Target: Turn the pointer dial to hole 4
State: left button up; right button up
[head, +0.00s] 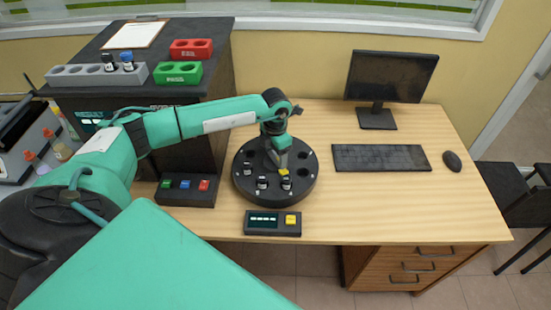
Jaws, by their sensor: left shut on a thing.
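The dial is a round black disc (308,190) with holes around its rim, standing on the wooden table. A pointer with a yellow mark (285,173) lies on it, toward the front right of its centre. My left gripper (278,158) reaches down over the disc's middle and is shut on the pointer's grip, which its fingers mostly hide. Small dark-capped vials sit in front holes, one vial (262,183) left of the pointer's end. The hole numbers are too small to read. My right gripper is not in view.
A display box (258,224) with a yellow button stands in front of the dial. A three-button panel (187,190) is at left. A keyboard (380,158), monitor (390,77) and mouse (452,161) are at right. Racks stand on the black cabinet. The table's front right is clear.

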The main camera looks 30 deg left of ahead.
pick_arm(q)
jog(key=shift+f+m+b, duration=0.1)
jog(key=shift+m+b, duration=0.35)
jog(key=shift+m, duration=0.15)
jog(key=shift+m+b, duration=0.35)
jog(key=shift+m, duration=0.15)
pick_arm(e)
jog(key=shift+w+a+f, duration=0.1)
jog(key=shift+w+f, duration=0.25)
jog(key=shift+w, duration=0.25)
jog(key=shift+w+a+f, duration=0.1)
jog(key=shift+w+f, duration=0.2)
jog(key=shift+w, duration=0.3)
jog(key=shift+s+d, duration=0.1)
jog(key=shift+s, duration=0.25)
pick_arm(q)
jog(key=o, duration=1)
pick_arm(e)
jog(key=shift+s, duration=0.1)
